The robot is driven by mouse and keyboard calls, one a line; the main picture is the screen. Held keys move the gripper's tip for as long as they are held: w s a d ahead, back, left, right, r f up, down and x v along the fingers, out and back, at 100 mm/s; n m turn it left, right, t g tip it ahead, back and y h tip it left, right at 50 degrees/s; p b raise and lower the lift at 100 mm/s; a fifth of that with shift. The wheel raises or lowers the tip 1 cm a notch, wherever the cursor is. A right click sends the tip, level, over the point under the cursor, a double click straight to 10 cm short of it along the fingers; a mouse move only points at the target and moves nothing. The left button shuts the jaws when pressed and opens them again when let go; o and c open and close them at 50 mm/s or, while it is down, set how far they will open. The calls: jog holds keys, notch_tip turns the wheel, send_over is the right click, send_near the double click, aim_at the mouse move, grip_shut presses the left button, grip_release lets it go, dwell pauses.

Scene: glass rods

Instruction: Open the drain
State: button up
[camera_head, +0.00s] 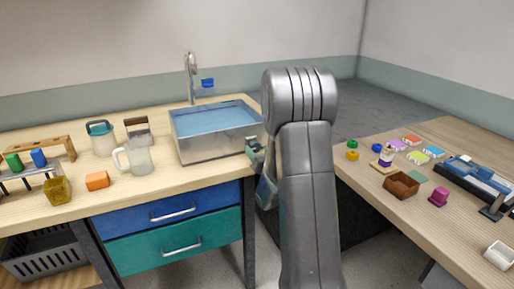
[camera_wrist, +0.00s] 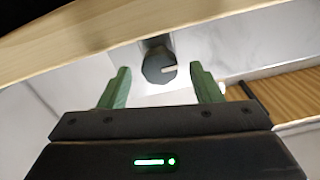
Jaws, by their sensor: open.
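A dark, many-sided knob (camera_wrist: 157,66) with a pale pointer mark sits on a pale surface in the wrist view. My gripper (camera_wrist: 160,86) is open, with one green finger to the left of the knob and one to the right. I cannot tell whether either finger touches it. No drain opening is visible.
A faucet (camera_head: 191,75) stands behind the basin. Blue (camera_head: 165,208) and teal (camera_head: 180,243) drawers lie below. A side table (camera_head: 370,200) at right carries several small objects. A wooden edge (camera_wrist: 120,27) crosses the wrist view.

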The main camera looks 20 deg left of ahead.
jog(key=shift+x, duration=1.05)
jog(key=c, duration=1)
